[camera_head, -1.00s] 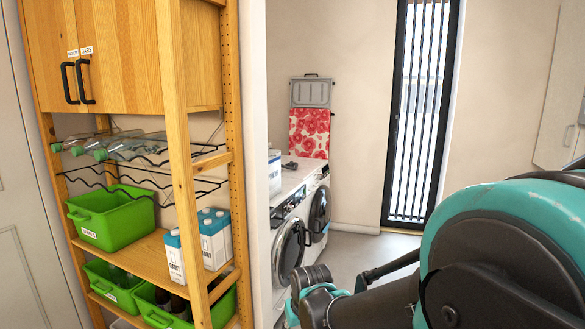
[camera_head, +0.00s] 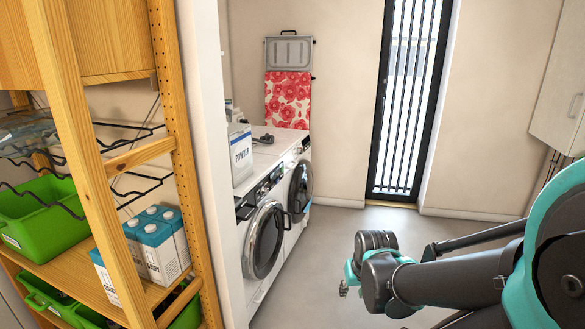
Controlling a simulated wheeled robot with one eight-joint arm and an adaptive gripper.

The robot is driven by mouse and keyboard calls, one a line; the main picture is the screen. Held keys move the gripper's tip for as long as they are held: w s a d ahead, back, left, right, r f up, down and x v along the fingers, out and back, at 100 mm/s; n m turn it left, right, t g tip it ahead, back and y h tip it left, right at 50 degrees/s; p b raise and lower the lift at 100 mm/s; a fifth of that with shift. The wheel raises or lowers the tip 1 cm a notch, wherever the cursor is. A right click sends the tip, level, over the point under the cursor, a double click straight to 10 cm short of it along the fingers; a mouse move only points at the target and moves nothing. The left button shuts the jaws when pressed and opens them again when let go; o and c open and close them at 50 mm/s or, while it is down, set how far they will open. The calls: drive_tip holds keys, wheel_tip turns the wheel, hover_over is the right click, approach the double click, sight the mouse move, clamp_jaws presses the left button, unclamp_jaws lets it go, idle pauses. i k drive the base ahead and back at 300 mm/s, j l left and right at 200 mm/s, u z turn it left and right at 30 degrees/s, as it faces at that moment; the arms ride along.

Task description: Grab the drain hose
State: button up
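I cannot make out a drain hose for certain in this view. A small dark object (camera_head: 264,139) lies on top of the white washing machines, too small to identify. Two front-loading machines stand side by side against the left wall, a nearer one (camera_head: 264,240) and a farther one (camera_head: 300,188), with round dark doors. My arm reaches in from the right, and a small part of my gripper (camera_head: 344,289) shows at its far end, right of the machines and apart from them. Its fingers are mostly hidden, so its opening cannot be told.
A wooden shelf (camera_head: 176,150) with green bins (camera_head: 45,222) and white-blue cartons (camera_head: 155,250) stands close on the left, beside a white wall edge. A powder box (camera_head: 240,155) stands on the machines. Grey floor (camera_head: 345,228) is clear between the machines and the window.

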sight(268, 136)
drive_tip(key=i+l+z, duration=0.3)
drive_tip(key=i, duration=0.55)
drive_tip(key=i+z, duration=0.25)
drive_tip(key=i, duration=0.55)
drive_tip(key=i+l+u, duration=0.15)
drive_tip(key=i+u, duration=0.35)
drive_tip(key=i+l+u, duration=0.3)
drive_tip(key=i+u, duration=0.15)
drive_tip(key=i+l+u, duration=0.5)
drive_tip(key=k+j, duration=0.05)
